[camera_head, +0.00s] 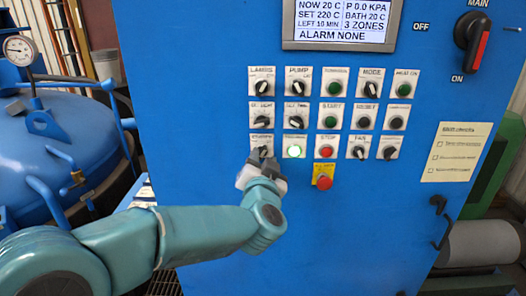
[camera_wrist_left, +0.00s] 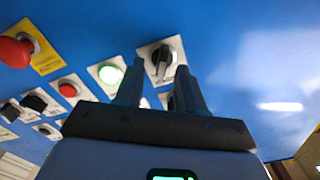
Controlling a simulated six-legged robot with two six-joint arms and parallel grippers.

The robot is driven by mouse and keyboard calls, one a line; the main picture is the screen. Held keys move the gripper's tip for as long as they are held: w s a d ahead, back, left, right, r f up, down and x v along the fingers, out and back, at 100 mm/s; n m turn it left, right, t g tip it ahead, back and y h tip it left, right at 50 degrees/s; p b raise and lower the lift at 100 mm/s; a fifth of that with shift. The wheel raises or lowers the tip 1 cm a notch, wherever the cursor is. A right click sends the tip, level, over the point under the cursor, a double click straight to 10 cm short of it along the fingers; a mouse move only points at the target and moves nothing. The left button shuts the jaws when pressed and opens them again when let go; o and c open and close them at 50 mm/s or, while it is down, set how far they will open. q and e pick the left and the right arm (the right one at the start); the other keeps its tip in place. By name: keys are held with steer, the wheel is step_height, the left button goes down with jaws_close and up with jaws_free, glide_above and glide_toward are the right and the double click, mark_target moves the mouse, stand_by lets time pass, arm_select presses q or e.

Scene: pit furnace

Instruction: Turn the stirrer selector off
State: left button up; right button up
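The stirrer selector (camera_head: 262,149) is a black knob on a white plate at the lower left of the switch rows on a blue cabinet. In the left wrist view the selector (camera_wrist_left: 162,60) shows between and just beyond my fingertips, its grip bar close to upright in the picture. My left gripper (camera_head: 259,157) is in front of the lower part of its plate. In the left wrist view the gripper (camera_wrist_left: 158,78) has its two fingers apart with nothing held between them. I cannot tell whether the tips reach around the knob. My right gripper is not in view.
A lit green button (camera_head: 294,150) sits right of the selector. Beyond it are a red stop button (camera_head: 326,151) and a fan selector (camera_head: 359,152). A red mushroom button (camera_head: 323,183) on yellow is below. A main switch (camera_head: 474,43) is upper right; a blue vessel (camera_head: 60,150) stands left.

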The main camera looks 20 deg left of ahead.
mark_target(262, 153)
arm_select(q)
steer(key=shift+x, duration=0.9)
steer(key=shift+w+a, duration=0.1)
steer(key=shift+w, duration=0.2)
steer(key=shift+s+r, duration=0.15)
jaws_close()
steer(key=shift+n, duration=0.3)
steer(key=n+b, duration=0.2)
steer(key=n, duration=0.3)
steer(key=shift+a+n+b, duration=0.1)
steer(key=shift+n+b, duration=0.2)
steer(key=n+b, duration=0.2)
steer(key=n, duration=0.3)
steer(key=shift+a+n, duration=0.1)
steer(key=shift+n, duration=0.2)
steer(key=shift+b, duration=0.3)
